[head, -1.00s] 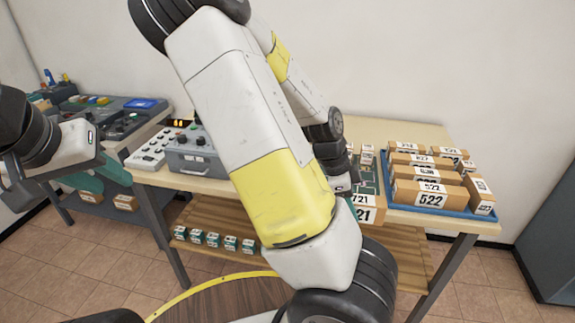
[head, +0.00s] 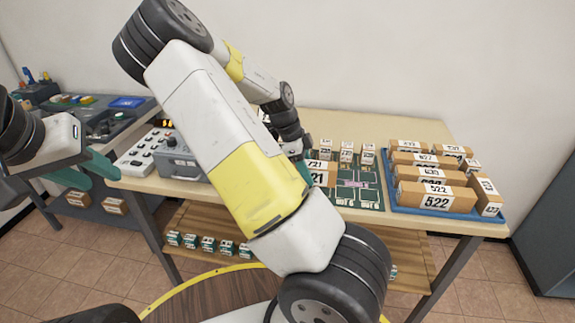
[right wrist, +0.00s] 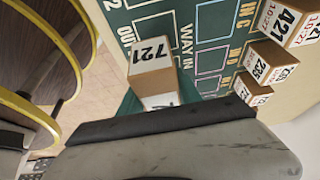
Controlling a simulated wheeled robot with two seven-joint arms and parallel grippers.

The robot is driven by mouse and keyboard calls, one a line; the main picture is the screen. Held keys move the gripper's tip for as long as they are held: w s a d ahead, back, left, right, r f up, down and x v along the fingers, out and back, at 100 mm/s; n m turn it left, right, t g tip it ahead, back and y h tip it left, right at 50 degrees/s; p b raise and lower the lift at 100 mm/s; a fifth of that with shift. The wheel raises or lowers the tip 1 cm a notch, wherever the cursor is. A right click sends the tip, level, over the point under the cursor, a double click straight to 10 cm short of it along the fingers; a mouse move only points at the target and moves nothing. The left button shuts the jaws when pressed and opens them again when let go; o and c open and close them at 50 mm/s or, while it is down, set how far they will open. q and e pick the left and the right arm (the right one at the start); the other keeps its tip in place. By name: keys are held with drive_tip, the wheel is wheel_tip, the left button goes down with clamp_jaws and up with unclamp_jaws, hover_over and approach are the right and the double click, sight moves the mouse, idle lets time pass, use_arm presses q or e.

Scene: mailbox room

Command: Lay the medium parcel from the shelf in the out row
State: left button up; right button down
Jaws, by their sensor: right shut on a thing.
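A brown parcel marked 721 (head: 320,174) is at the left part of the green mat (head: 369,198), partly hidden by my right arm. It also shows in the right wrist view (right wrist: 150,62), beside the OUT lettering. My right gripper (head: 297,150) is shut on this parcel; its fingers are mostly hidden. I cannot tell whether the parcel touches the mat. My left gripper (head: 97,166), with teal fingers, is at the far left, away from the parcel; its opening is unclear.
Several small numbered boxes (head: 346,150) stand along the mat's back. A blue tray (head: 420,211) of long parcels marked 522 and similar stands right of it. A grey control box (head: 180,160) is at left. Small boxes (head: 208,244) sit on the lower shelf.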

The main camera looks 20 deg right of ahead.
drive_tip(key=shift+w+a+f, duration=0.1)
drive_tip(key=shift+w, duration=0.55)
drive_tip(key=shift+f, duration=1.7)
drive_tip(key=shift+f, duration=0.15)
drive_tip(key=c, duration=0.8)
unclamp_jaws()
